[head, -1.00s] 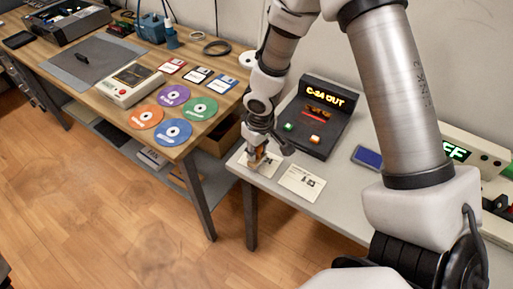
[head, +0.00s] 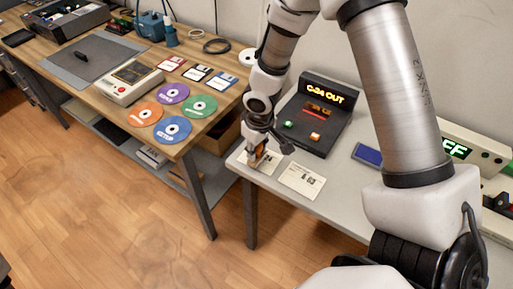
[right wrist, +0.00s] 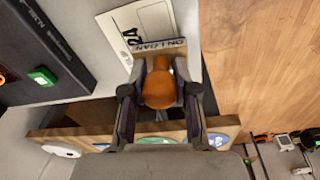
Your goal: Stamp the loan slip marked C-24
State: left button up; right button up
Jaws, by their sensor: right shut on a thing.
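My right gripper (head: 257,158) is shut on the orange-brown handle of a stamp (right wrist: 158,88). The stamp's base carries the words "ON LOAN" in the right wrist view. The stamp is over the near part of the left white slip (head: 267,163), which also shows in the right wrist view (right wrist: 152,18) with a partly hidden mark ending in "24". I cannot tell whether the stamp touches it. A second white slip (head: 302,181) lies to the right, its print too small to read. My left gripper is not in view.
A dark terminal (head: 318,125) reading "C-24 OUT", with green and orange buttons, stands behind the slips on the grey table (head: 330,212). A blue pad (head: 367,155) lies to its right.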

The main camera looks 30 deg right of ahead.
jog(key=shift+f+b, duration=0.4)
jog(key=shift+b, duration=0.1)
dwell(1.2)
notch_tip(320, 180, up, 7)
jog(key=p, duration=0.6)
jog(key=shift+r, duration=0.1)
dwell(0.8)
